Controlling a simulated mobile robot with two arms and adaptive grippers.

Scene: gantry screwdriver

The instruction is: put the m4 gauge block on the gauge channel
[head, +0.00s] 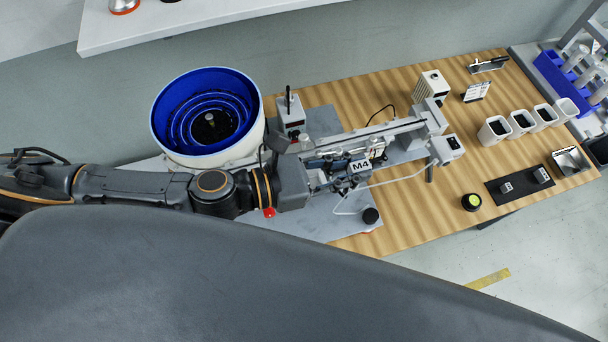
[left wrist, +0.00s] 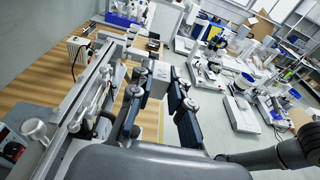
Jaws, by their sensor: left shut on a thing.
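The m4 gauge block (head: 361,166) is a small white block with "M4" in black on its face. In the left wrist view the pale block (left wrist: 160,80) sits between the two dark fingers. My left gripper (head: 340,178) is shut on it, at the near side of the gantry machine. The gauge channel appears to be part of the long grey rail (head: 375,132) running from the feeder toward the right; in the left wrist view the rail (left wrist: 85,95) lies left of the gripper. The block looks beside the rail; I cannot tell whether they touch. My right gripper is out of view.
A blue bowl feeder (head: 207,112) stands left of the machine. A black plate (head: 522,186) with two small blocks, several white cups (head: 520,123) and a yellow-topped round item (head: 471,202) are on the right of the wooden table. Bare wood (head: 420,215) lies in front.

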